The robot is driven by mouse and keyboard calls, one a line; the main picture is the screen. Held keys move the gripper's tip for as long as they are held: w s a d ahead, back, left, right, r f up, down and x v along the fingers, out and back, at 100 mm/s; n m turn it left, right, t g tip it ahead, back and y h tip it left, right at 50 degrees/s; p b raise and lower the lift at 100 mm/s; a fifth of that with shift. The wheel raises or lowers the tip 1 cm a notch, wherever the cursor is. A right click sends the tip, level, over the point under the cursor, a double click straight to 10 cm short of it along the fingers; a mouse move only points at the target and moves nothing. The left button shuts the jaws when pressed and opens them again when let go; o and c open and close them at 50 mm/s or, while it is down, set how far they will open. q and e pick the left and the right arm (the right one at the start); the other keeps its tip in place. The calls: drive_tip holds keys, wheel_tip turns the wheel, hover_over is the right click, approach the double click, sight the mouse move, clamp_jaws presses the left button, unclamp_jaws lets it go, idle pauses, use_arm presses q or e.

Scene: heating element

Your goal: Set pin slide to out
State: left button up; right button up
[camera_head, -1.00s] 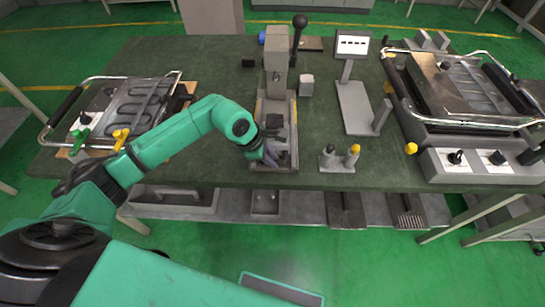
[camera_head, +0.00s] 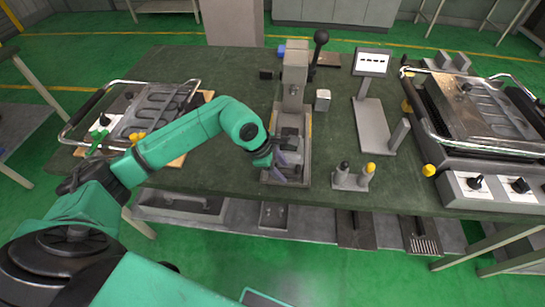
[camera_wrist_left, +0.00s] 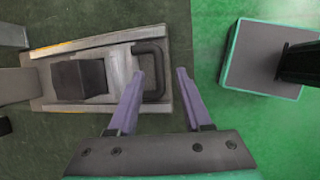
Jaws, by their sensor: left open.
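The press fixture (camera_head: 293,75) stands at the middle of the table, a grey column with a black-knobbed lever above a long base. On its base, what looks like the pin slide carries a dark block (camera_wrist_left: 80,77) and a dark loop handle (camera_wrist_left: 152,72) at the table-edge end. My left gripper (camera_head: 280,160) is at that end in the head view. In the left wrist view its purple fingers (camera_wrist_left: 160,74) are open, with the handle's outer end seen between or just beyond the tips. Contact cannot be told. My right gripper is not in view.
A small stand with black and yellow knobs (camera_head: 353,178) is right of the fixture. A sign stand (camera_head: 375,125) is behind it. Grill-like devices sit at the left (camera_head: 150,105) and right (camera_head: 480,110). Table surface (camera_head: 235,75) behind my left arm is clear.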

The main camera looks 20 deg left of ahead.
use_arm(q)
drive_tip(key=b+v, duration=0.2)
drive_tip(key=v, duration=1)
